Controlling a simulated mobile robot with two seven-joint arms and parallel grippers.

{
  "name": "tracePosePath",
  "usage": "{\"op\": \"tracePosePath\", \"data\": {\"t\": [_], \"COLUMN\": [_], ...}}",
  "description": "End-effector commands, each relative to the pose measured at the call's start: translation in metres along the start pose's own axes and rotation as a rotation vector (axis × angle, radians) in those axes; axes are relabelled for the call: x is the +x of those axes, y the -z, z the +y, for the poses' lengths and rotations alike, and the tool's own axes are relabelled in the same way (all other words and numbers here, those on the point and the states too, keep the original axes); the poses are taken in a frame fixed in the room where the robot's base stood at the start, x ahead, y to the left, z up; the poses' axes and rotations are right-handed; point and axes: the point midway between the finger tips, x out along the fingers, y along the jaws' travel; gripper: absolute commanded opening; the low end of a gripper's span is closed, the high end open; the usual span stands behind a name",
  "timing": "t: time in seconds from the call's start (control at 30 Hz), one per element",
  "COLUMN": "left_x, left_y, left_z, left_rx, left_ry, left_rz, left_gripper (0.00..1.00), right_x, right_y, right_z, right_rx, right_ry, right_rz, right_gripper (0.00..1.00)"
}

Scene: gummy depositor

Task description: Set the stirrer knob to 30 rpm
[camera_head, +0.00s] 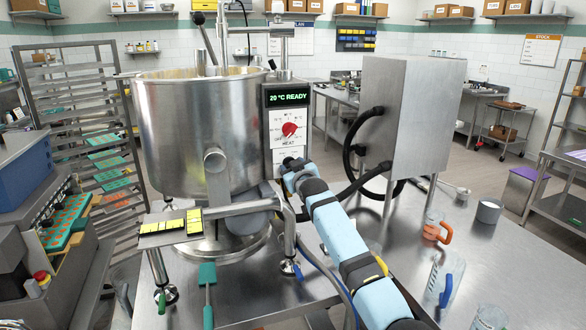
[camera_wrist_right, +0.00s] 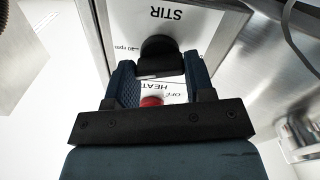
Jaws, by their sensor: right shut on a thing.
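The stirrer knob (camera_wrist_right: 159,50) is black and sits on a white panel under the upside-down word STIR in the right wrist view. A small rpm mark is printed beside it; its number is hard to read. My right gripper (camera_wrist_right: 160,66) has a finger on each side of the knob and is shut on it. In the head view my right gripper (camera_head: 290,166) is at the lower part of the kettle's control box and hides the stirrer knob. The knob's pointer cannot be made out. My left gripper is not in view.
The red heat knob (camera_head: 289,130) is just above my gripper, below a display (camera_head: 287,97) reading 20 °C READY. The steel kettle (camera_head: 180,130) stands left. A steel cabinet (camera_head: 405,115) with black hoses is right. An orange-handled jug (camera_head: 434,228) stands on the table.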

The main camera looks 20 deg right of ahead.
Motion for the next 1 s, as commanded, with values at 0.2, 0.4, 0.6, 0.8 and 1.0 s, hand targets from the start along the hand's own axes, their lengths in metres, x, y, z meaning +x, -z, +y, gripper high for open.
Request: {"op": "tracePosePath", "data": {"t": [0.2, 0.4, 0.6, 0.8, 1.0], "left_x": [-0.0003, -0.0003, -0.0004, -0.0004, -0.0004], "left_y": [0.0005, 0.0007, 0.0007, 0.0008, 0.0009], "left_z": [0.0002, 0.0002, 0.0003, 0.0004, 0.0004], "left_rx": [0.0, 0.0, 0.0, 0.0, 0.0], "left_ry": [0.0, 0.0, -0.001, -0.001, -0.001], "left_rz": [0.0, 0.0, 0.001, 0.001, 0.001], "left_gripper": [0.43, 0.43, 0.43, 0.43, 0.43], "right_x": [0.0, 0.0, 0.0, 0.0, 0.0], "right_y": [-0.0002, -0.0002, -0.0001, 0.0, 0.0], "right_z": [0.0004, 0.0003, 0.0002, 0.0002, 0.0001], "right_rx": [0.048, 0.057, 0.057, 0.056, 0.056], "right_ry": [-0.001, -0.001, 0.0, 0.0, 0.0], "right_rz": [0.0, 0.0, 0.0, 0.0, 0.0], "right_gripper": [0.25, 0.25, 0.25, 0.74, 0.74]}}
